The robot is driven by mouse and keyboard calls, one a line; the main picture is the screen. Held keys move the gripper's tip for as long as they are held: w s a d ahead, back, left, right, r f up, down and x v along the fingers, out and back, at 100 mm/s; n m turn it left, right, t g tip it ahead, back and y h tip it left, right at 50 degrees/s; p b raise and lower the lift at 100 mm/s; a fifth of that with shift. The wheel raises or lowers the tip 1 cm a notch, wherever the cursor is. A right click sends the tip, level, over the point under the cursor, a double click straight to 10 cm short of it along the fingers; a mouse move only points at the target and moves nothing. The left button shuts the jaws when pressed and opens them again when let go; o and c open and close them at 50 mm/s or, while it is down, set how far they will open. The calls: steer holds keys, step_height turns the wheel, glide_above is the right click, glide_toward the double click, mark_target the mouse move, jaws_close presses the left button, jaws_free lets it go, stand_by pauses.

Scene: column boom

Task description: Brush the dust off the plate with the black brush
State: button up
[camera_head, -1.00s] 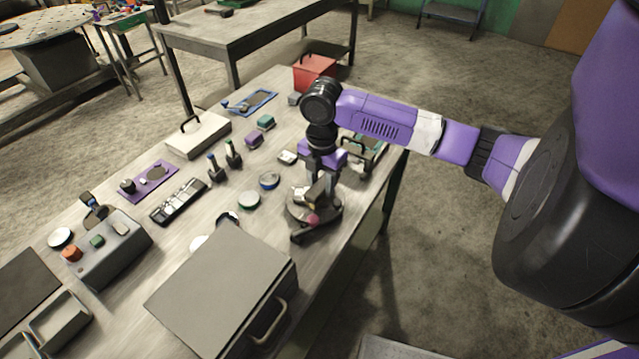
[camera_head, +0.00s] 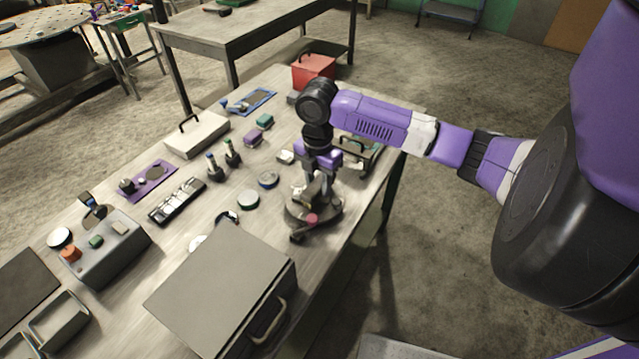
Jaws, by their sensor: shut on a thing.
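My arm reaches in from the right, and my gripper (camera_head: 316,182) points down over the near right part of the workbench. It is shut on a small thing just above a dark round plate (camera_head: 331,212). The held thing, likely the black brush, is mostly hidden by my gripper and too small to make out clearly. I cannot tell whether it touches the plate. A small pink piece shows at the plate's front side. Dust on the plate cannot be made out.
A large grey box (camera_head: 215,290) with a handle stands close in front of the plate. Round tins (camera_head: 248,200) lie to the left. A green-topped case (camera_head: 362,147) is behind on the right, and a red box (camera_head: 313,68) at the far end. The bench's right edge is near.

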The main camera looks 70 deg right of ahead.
steer(key=shift+s+d+f, duration=0.1)
steer(key=shift+s, duration=0.55)
steer(key=shift+s+d+f, duration=0.1)
steer(key=shift+s, duration=0.55)
steer(key=shift+w+a+r, duration=0.1)
steer(key=shift+w, duration=0.65)
steer(key=shift+w+a+r, duration=0.1)
steer(key=shift+w, duration=0.6)
steer(key=shift+s+d+f, duration=0.1)
steer(key=shift+s, duration=0.65)
steer(key=shift+s+d+f, duration=0.1)
steer(key=shift+s, duration=0.6)
steer(key=shift+w+a+r, duration=0.1)
steer(key=shift+w, duration=0.65)
steer(key=shift+w+a+r, duration=0.1)
steer(key=shift+w, duration=0.6)
steer(key=shift+r, duration=0.1)
steer(key=shift+r+p, duration=2.4)
steer(key=shift+r, duration=0.5)
steer(key=shift+r, duration=0.1)
